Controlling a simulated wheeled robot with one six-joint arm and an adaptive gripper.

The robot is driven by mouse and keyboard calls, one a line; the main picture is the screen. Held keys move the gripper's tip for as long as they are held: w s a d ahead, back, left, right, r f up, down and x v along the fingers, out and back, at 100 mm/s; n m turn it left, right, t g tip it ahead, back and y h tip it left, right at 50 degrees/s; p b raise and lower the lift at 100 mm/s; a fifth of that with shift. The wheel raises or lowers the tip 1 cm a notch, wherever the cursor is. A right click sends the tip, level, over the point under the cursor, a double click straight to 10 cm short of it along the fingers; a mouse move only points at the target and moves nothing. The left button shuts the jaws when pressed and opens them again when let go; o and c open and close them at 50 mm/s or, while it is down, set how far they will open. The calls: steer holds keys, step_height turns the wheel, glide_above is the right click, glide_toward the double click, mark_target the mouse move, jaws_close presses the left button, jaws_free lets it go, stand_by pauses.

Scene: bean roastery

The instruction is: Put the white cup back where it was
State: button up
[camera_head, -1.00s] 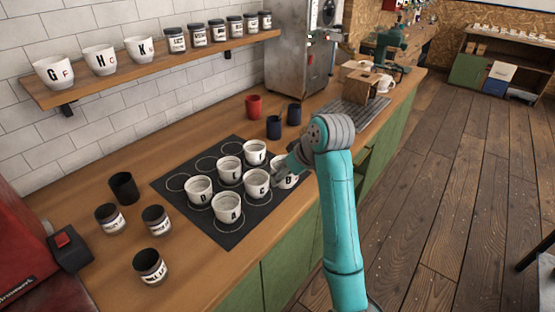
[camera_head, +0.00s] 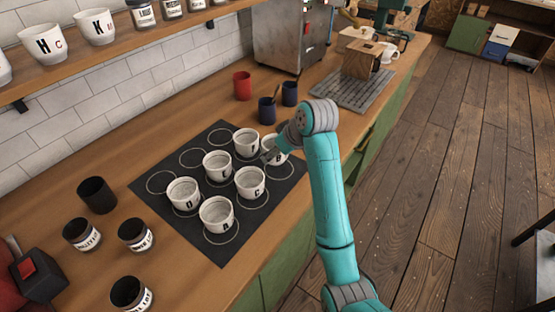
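Several white lettered cups stand upright on a black mat (camera_head: 163,212) printed with white circles. Cup D (camera_head: 184,196) and cup A (camera_head: 216,216) are at the near end. Cup E (camera_head: 216,166) and cup C (camera_head: 251,185) are in the middle. Cup F (camera_head: 246,143) and cup B (camera_head: 279,157) are at the far end. My gripper (camera_head: 270,154) is low at the left side of cup B and partly covers it. Its fingers are too small and hidden to tell whether they hold the cup. Some circles on the wall side of the mat are empty.
A wall shelf (camera_head: 140,38) holds cups H (camera_head: 44,44) and K (camera_head: 96,27) and several jars. A black cup (camera_head: 97,195) and dark jars (camera_head: 136,236) stand nearby. A red cup (camera_head: 242,86), blue cups (camera_head: 267,110) and a metal grate (camera_head: 352,92) lie beyond the mat.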

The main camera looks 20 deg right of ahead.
mark_target(278, 161)
steer(key=shift+f, duration=1.75)
steer(key=o, duration=1.4)
steer(key=shift+f, duration=0.15)
